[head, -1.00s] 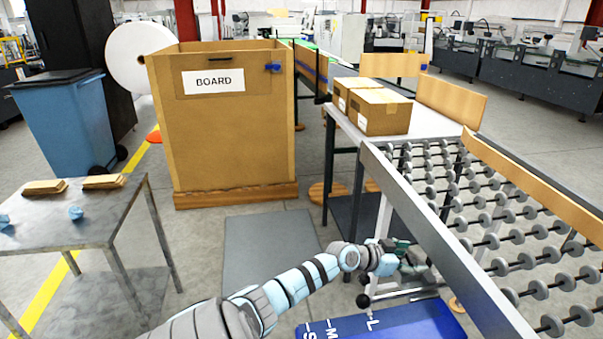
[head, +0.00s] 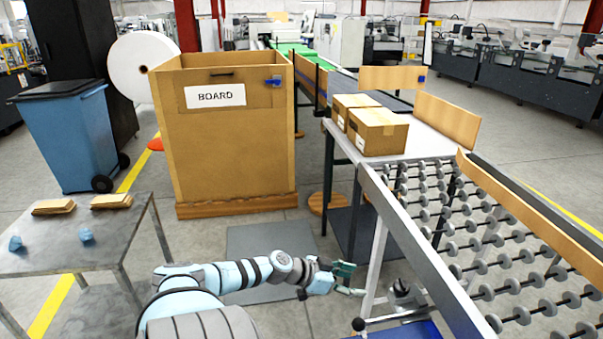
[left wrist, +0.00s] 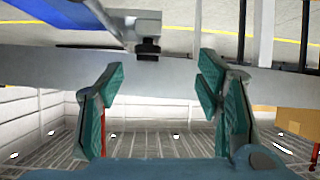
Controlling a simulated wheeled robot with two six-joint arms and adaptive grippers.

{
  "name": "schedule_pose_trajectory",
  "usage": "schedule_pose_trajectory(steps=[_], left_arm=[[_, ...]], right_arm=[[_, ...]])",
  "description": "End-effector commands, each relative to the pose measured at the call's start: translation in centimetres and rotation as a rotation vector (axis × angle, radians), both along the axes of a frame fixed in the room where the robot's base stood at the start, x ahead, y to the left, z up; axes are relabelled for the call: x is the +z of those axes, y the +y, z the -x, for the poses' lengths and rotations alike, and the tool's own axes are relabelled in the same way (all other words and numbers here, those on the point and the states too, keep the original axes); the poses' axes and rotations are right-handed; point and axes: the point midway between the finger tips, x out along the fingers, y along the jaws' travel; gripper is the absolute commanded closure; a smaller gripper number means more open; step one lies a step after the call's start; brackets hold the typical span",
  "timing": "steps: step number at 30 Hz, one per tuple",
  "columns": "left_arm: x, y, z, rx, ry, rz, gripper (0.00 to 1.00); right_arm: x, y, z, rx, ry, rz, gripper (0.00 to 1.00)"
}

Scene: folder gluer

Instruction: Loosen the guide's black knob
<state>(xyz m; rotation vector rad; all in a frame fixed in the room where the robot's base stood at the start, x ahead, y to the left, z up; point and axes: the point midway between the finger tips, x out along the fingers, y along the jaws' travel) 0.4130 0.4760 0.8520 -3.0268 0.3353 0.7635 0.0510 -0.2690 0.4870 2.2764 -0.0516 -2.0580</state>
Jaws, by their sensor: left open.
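My left gripper (head: 352,280) is open and empty, low beside the roller table's near leg, with its fingers pointing right. In the left wrist view its green-padded fingers (left wrist: 160,80) stand wide apart. A black knob (left wrist: 148,48) shows beyond the fingertips, between them in the picture and apart from them, under a blue and grey part. In the head view, a grey fitting with a dark top (head: 402,292) is just right of the gripper; I cannot tell whether this dark top is the same knob. A black ball (head: 359,324) ends a rod below. My right gripper is not in view.
The roller table (head: 400,230) fills the right side, with cartons (head: 377,131) at its far end. A blue panel (head: 405,332) lies at the bottom edge. A grey side table (head: 90,235) stands left and a BOARD box (head: 225,150) behind. Open floor lies between them.

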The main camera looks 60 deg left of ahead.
Motion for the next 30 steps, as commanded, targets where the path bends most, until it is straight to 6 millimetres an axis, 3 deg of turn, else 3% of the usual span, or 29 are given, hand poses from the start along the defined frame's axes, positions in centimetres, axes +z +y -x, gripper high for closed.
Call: schedule_pose_trajectory(steps=[3, 10, 18, 24, 30], left_arm=[[-3.3, 1.6, 1.4, 0.079, 0.085, 0.008, 0.41], [-8.7, 4.2, 4.7, 0.201, 0.224, -0.036, 0.41], [-14.7, 5.8, 9.3, 0.308, 0.358, -0.100, 0.41], [-16.8, 6.2, 11.3, 0.346, 0.410, -0.130, 0.41], [-17.2, 6.2, 11.6, 0.351, 0.418, -0.136, 0.41]], right_arm=[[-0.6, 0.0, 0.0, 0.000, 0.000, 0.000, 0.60], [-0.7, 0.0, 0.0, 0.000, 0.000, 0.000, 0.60], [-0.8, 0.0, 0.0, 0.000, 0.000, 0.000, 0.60], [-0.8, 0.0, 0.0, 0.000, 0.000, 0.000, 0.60], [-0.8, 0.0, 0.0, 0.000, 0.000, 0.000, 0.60]])
